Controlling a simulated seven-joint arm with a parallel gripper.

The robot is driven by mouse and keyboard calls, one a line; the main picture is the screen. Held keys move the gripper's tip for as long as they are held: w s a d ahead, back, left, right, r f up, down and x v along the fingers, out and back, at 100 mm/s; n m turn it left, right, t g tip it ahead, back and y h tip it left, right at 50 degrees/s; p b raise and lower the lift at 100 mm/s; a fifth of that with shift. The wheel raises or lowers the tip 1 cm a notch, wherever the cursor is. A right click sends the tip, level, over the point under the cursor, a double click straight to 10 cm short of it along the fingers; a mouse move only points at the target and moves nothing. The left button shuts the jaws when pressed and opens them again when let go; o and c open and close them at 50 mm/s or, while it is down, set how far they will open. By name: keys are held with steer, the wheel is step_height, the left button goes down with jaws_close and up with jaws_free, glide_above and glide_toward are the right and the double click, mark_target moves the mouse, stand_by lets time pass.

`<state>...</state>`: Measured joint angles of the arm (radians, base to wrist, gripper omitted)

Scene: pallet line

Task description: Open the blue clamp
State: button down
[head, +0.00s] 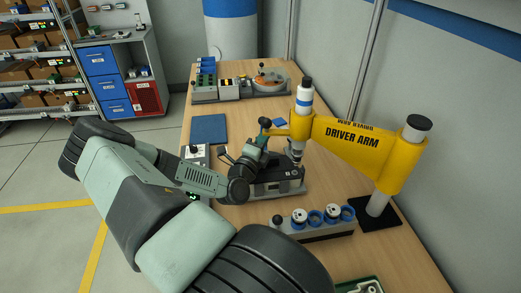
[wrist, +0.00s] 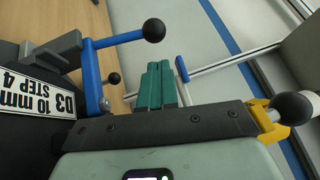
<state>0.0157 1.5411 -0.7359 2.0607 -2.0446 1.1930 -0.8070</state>
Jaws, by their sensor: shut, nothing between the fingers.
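The blue clamp (wrist: 92,72) shows at the left of the wrist view. It has a blue upright and a blue handle that ends in a black ball knob (wrist: 154,30). My gripper (wrist: 160,72) has teal fingers, shut together with nothing between them. In the picture, the fingertips lie just below the ball knob; I cannot tell whether they touch it. In the head view my gripper (head: 257,152) is over the dark fixture (head: 278,188) in mid-table, and its fingertips are hard to make out. I cannot pick out the blue clamp clearly there.
A yellow driver arm (head: 350,145) reaches over the fixture from the right. A yellow part with a black ball knob (wrist: 292,107) is at the right of the wrist view. A grey rack with blue-ringed parts (head: 318,231) stands in front. A blue mat (head: 209,129) lies behind left.

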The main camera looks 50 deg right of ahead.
mark_target(260, 119)
steer(key=shift+w+d+r, duration=0.25)
steer(key=shift+w+d, duration=0.45)
steer(key=shift+w, duration=0.25)
steer(key=w+d+r+n+y, duration=0.2)
steer(key=y, duration=0.1)
steer(key=shift+w+d+g+y, duration=0.3)
steer(key=shift+w+d+g, duration=0.1)
steer(key=w+d+f+n+g+y, duration=0.3)
steer(key=w+d+f+y, duration=0.1)
steer(key=w+d, duration=0.3)
steer(key=shift+w+d+f+n+y, duration=0.3)
steer(key=shift+w+d+y, duration=0.15)
steer(key=shift+y, duration=0.45)
